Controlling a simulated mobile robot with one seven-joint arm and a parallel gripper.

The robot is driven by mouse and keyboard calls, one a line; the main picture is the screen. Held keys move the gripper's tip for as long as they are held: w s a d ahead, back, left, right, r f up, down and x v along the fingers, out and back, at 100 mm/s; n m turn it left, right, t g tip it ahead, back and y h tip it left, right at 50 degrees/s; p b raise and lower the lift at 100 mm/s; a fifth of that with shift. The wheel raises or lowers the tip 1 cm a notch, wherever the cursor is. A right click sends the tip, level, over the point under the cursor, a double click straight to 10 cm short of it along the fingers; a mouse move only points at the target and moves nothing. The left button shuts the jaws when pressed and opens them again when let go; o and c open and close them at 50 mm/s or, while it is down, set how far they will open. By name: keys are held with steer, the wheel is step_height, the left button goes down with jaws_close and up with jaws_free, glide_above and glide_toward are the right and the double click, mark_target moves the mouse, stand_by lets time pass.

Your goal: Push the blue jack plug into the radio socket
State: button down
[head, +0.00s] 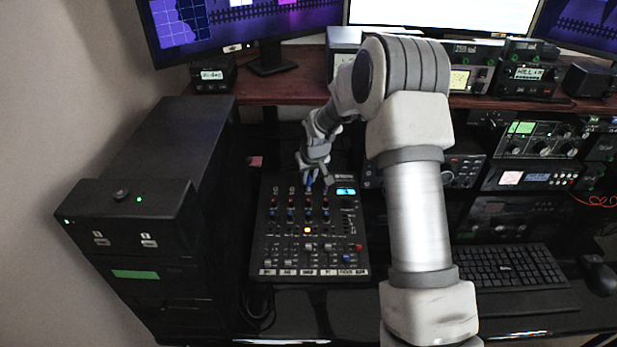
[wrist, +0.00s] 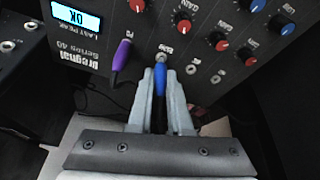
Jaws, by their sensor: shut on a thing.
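My gripper (wrist: 160,78) is shut on the blue jack plug (wrist: 160,80), which stands between its two fingers in the wrist view. The plug's front end is right at a silver socket (wrist: 161,57) beside a small label that seems to read radio, upside down. I cannot tell how deep the tip sits, or whether it is in at all. In the head view, my gripper (head: 312,172) is over the far edge of the black mixer (head: 262,225), and a bit of the blue plug (head: 309,181) shows under it.
A purple plug (wrist: 122,54) with a cable stands in the panel just left of my gripper in the wrist view. Bare sockets (wrist: 191,69) and red and blue knobs (wrist: 217,40) lie to the right. A black cabinet (head: 140,230) stands left of the mixer, a keyboard (head: 510,275) right.

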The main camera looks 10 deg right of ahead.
steer(key=shift+w+f+b, duration=0.1)
steer(key=shift+f+b, duration=0.5)
steer(key=shift+f, duration=0.25)
steer(key=c, duration=0.8)
jaws_free()
steer(key=shift+o, duration=0.2)
steer(key=p+v, duration=0.2)
steer(key=v, duration=1.5)
steer(key=shift+r, duration=0.25)
steer(key=shift+r, duration=0.1)
steer(key=s+r+m+p, duration=0.1)
steer(key=s+r+p, duration=0.1)
steer(key=s+r, duration=0.75)
steer(key=s+r+p, duration=0.1)
steer(key=s+r, duration=0.5)
steer(key=s, duration=0.7)
steer(key=s+t+p, duration=0.1)
steer(key=s, duration=0.8)
steer(key=shift+s+m+p, duration=0.3)
steer(key=shift+s, duration=0.1)
